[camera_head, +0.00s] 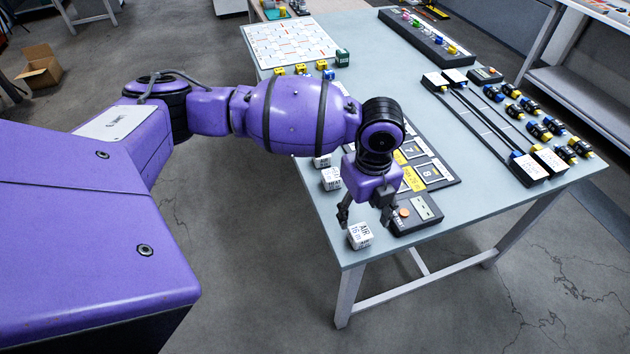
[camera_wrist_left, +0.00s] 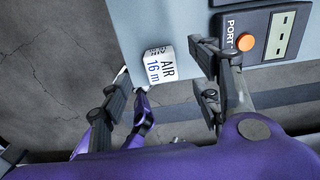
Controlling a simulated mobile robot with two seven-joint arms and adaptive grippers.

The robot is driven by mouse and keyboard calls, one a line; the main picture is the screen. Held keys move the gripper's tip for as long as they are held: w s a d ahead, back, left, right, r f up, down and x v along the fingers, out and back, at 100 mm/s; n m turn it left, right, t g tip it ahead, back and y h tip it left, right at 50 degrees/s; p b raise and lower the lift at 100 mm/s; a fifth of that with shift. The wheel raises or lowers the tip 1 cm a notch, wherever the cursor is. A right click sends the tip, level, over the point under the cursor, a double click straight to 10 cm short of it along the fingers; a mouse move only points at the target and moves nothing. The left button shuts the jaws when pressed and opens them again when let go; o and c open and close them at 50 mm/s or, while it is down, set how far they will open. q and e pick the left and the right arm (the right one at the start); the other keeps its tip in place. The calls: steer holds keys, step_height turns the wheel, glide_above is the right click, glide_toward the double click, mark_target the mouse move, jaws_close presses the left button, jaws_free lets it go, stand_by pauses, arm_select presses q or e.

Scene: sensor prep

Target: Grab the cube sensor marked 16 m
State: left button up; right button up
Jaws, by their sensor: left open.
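The white cube sensor marked "AIR 16 m" (camera_head: 360,235) sits at the table's near corner. It also shows in the left wrist view (camera_wrist_left: 159,66), with its label facing up. My left gripper (camera_head: 366,212) is open, just above and beside the cube. In the left wrist view its two fingers (camera_wrist_left: 172,100) are spread wide, with the cube beyond them and between their lines. The fingers look apart from the cube.
A dark meter with an orange button (camera_head: 416,213) stands right of the cube, close to my gripper. Two more white cubes, one of them here (camera_head: 331,178), sit along the left edge of the table (camera_head: 500,215). A numbered black tray (camera_head: 447,180) lies behind.

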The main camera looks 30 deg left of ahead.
mark_target(361, 231)
arm_select(q)
steer(key=shift+s+d+f, duration=0.2)
steer(key=shift+s+f, duration=0.45)
steer(key=shift+f, duration=0.35)
steer(key=f, duration=0.4)
steer(key=shift+w+d, duration=0.25)
steer(key=shift+w, duration=0.1)
steer(key=shift+f, duration=0.25)
steer(key=shift+c, duration=0.9)
steer(key=c, duration=0.8)
steer(key=shift+c, duration=1.3)
steer(key=shift+r, duration=0.1)
arm_select(e)
steer(key=shift+s+f, duration=0.25)
steer(key=shift+s, duration=0.95)
